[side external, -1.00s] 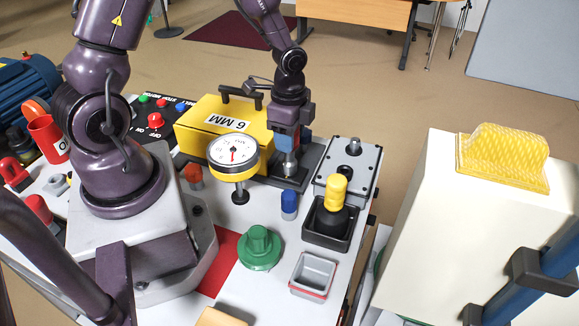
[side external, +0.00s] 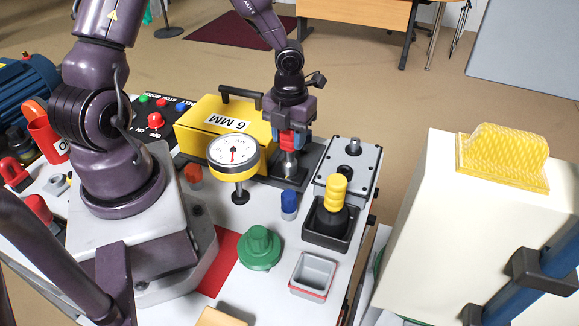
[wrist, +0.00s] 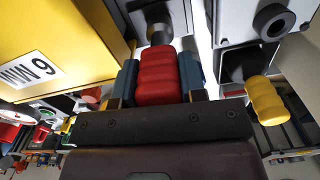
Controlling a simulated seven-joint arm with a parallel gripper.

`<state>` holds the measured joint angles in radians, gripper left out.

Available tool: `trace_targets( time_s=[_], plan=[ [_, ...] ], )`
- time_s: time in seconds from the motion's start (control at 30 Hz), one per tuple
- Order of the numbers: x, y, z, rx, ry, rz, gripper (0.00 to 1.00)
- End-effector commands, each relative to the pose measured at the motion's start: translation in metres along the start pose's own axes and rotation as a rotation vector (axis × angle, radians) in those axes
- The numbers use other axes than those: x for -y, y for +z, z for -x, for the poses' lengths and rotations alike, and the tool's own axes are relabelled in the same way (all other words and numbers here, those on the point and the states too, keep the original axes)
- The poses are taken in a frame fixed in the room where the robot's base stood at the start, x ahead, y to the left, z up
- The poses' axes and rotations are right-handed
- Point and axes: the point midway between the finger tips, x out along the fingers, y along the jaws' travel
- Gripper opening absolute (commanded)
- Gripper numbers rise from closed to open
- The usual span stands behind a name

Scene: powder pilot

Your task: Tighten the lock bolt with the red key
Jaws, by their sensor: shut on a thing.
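My gripper (side external: 290,140) is shut on the red key (wrist: 157,75), with a blue finger on each side of its ribbed handle. The key's red handle also shows between the fingers in the side external view. The key is upright, and its metal shaft (side external: 290,164) points down to the dark plate (side external: 312,160) beside the yellow 6 MM box. The shaft's end (wrist: 158,33) shows beyond the handle in the wrist view. The lock bolt is hidden under the key, and I cannot tell how fully the two are engaged.
The yellow 6 MM box (side external: 205,112) stands close left of my gripper, with a dial gauge (side external: 234,151) in front. A grey block (side external: 345,172) and a yellow-handled lever (side external: 336,190) are close on the right. A blue knob (side external: 289,204) stands in front.

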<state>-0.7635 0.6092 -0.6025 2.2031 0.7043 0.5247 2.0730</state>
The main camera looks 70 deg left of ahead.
Motion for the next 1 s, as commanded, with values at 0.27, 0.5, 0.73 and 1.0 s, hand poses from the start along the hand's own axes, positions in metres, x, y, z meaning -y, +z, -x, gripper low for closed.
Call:
trace_targets(
  time_s=[0.27,0.5,0.73,1.0],
  plan=[
    [0.000,0.000,0.000,-0.001,0.000,-0.008,0.56],
    [0.000,0.000,0.000,-0.001,0.000,-0.006,0.68],
    [0.000,0.001,0.011,0.002,0.000,-0.002,0.68],
    [-0.001,0.002,0.068,0.007,0.001,0.001,0.68]
  ],
)
